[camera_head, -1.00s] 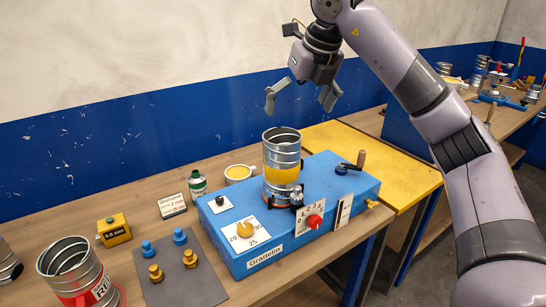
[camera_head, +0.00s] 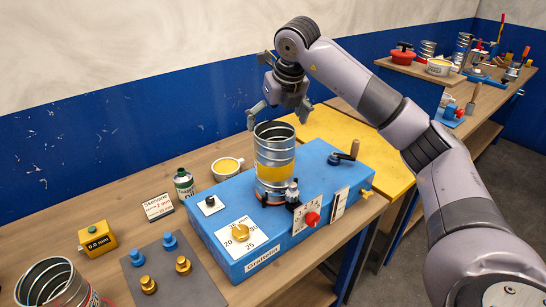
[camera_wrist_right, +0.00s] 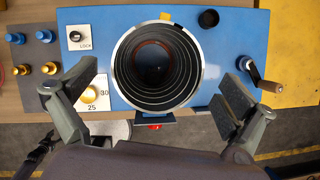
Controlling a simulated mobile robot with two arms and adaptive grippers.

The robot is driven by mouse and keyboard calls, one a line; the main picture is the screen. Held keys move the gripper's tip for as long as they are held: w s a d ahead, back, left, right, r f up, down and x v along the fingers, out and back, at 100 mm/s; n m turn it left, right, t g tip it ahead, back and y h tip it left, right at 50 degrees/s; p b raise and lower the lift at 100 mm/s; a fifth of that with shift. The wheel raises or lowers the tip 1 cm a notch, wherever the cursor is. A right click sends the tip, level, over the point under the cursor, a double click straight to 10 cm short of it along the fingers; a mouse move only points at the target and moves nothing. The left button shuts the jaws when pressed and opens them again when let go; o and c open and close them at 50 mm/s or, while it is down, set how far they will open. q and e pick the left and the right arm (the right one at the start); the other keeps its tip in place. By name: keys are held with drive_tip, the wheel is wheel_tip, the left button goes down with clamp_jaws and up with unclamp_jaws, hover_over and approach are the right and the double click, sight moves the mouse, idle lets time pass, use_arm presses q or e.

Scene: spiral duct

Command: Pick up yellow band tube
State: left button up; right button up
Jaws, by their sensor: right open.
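The yellow band tube (camera_head: 274,172) is a ribbed metal spiral duct with a yellow band round its middle. It stands upright on the blue machine (camera_head: 262,238). My right gripper (camera_head: 279,119) is open and points down just above the tube's top rim. In the right wrist view the tube's open top (camera_wrist_right: 157,66) lies ahead of and between the two spread fingers of the right gripper (camera_wrist_right: 152,102), apart from both. My left gripper is not in view.
A crank handle (camera_head: 347,152), a red knob (camera_head: 312,219) and a yellow dial (camera_head: 240,233) are on the machine. Brass and blue fittings (camera_head: 183,265) sit on a grey mat. Another duct (camera_head: 50,285) is front left.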

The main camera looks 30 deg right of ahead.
sight(273, 137)
drive_tip(key=p+x, duration=0.1)
drive_tip(key=x, duration=0.1)
drive_tip(key=p+x, duration=0.2)
drive_tip(key=x, duration=0.1)
drive_tip(key=shift+s+f, duration=0.2)
drive_tip(key=shift+f, duration=0.05)
drive_tip(key=shift+w+f, duration=0.15)
drive_tip(key=shift+f, duration=0.2)
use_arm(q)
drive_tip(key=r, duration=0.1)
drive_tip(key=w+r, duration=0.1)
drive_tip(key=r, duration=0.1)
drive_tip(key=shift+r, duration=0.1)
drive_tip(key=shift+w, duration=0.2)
use_arm(e)
drive_tip(key=c, duration=1.8)
drive_tip(key=shift+o, duration=0.2)
drive_tip(key=shift+r, duration=0.1)
